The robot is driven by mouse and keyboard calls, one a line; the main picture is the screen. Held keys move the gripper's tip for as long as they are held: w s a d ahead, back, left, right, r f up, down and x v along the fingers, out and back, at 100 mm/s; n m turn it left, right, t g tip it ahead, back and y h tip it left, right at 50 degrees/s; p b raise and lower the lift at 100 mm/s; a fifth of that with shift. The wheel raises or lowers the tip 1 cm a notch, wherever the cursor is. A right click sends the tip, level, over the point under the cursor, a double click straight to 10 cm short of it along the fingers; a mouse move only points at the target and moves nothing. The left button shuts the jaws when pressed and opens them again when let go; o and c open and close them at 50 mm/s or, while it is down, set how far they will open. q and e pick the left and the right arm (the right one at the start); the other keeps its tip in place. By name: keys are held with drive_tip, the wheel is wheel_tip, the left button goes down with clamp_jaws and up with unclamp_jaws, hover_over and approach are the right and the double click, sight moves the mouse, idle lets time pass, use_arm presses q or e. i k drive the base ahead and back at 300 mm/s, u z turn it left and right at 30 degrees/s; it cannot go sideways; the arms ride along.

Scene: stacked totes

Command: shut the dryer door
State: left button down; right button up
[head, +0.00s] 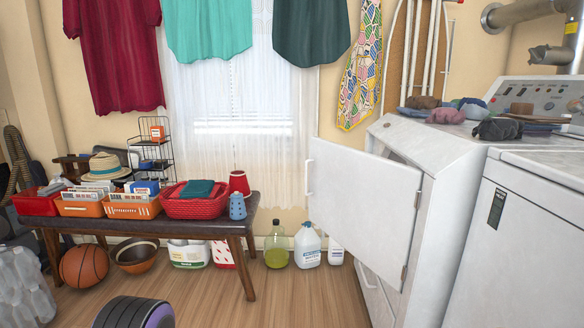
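The dryer (440,200) is a white machine at the right, seen at an angle. Its door (362,210) is a white rectangular panel standing open, swung out to the left from hinges on its right edge, near the machine's front. A small white handle (309,177) is on the door's left edge. The door hides part of the dryer's opening and front. Neither of my grippers shows in the head view.
A second white machine (540,220) stands at the near right. A dark bench (120,226) with baskets is at the left. A detergent jug (307,247) and a green bottle (277,247) stand on the floor behind the door. A dark purple-rimmed roller (135,313) lies at the front. Floor (300,297) left of the door is clear.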

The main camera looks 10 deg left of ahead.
sight(364, 202)
drive_tip(key=u, duration=0.7)
drive_tip(key=i, duration=0.7)
drive_tip(key=u, duration=0.45)
drive_tip(key=i, duration=0.85)
drive_tip(key=z, duration=0.95)
drive_tip(key=i, duration=0.5)
drive_tip(key=z, duration=0.6)
